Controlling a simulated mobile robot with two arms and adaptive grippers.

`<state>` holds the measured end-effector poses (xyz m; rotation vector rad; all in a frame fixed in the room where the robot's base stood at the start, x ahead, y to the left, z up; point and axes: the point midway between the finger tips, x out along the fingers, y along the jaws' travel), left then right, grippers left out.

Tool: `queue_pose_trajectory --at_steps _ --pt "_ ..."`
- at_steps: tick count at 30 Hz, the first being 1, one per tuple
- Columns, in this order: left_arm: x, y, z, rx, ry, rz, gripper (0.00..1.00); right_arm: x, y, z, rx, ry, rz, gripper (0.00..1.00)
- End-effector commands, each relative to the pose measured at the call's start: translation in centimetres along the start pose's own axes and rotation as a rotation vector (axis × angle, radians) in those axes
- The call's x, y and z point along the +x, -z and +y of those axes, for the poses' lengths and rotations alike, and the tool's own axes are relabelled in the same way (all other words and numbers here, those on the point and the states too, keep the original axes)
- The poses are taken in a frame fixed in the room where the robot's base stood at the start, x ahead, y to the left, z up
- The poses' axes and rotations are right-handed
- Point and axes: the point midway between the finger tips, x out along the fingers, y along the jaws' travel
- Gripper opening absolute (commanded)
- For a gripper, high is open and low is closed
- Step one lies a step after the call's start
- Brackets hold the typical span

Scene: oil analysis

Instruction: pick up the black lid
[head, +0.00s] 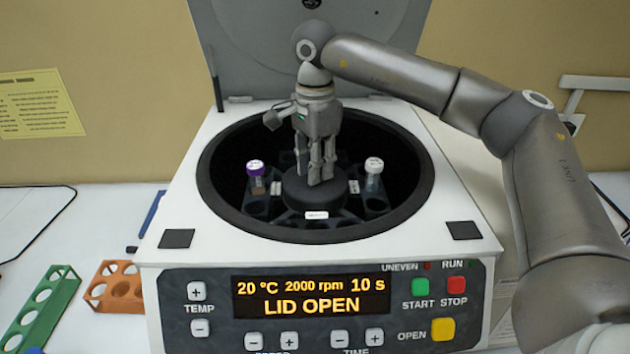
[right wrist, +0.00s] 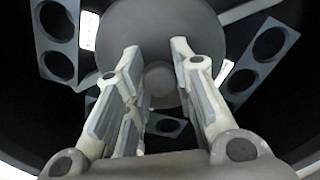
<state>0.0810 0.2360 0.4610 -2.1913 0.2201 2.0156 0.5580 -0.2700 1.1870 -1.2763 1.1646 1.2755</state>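The black lid (head: 297,192) is a dark round disc with a small central knob. It sits at the centre of the rotor inside the open centrifuge. My right gripper (head: 316,178) points straight down over it from above. In the right wrist view the lid (right wrist: 195,18) lies beyond the fingertips, and its round knob (right wrist: 160,78) shows between the two fingers of my right gripper (right wrist: 157,45). The fingers stand apart with slight gaps beside the knob; contact is not visible. The gripper is open. My left gripper is not in view.
The white centrifuge (head: 180,208) has its bowl wall close around my right gripper. A purple-capped tube (head: 256,178) and a white-capped tube (head: 374,174) stand in the rotor on either side. Green (head: 45,300) and orange (head: 118,288) racks are at left. The display reads LID OPEN.

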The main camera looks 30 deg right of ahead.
Motion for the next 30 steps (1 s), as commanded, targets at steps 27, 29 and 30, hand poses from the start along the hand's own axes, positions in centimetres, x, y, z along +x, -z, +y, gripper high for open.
queue_pose_trajectory --at_steps 27,29,30 --pt "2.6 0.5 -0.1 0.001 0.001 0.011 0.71 -6.4 -1.7 2.5 -0.005 0.008 -0.001 0.0" --pt "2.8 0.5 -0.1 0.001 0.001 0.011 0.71 -8.1 -2.2 3.6 -0.004 0.009 0.001 0.0" --pt "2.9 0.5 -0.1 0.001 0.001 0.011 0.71 -9.1 -2.6 4.3 -0.004 0.009 0.001 0.0"
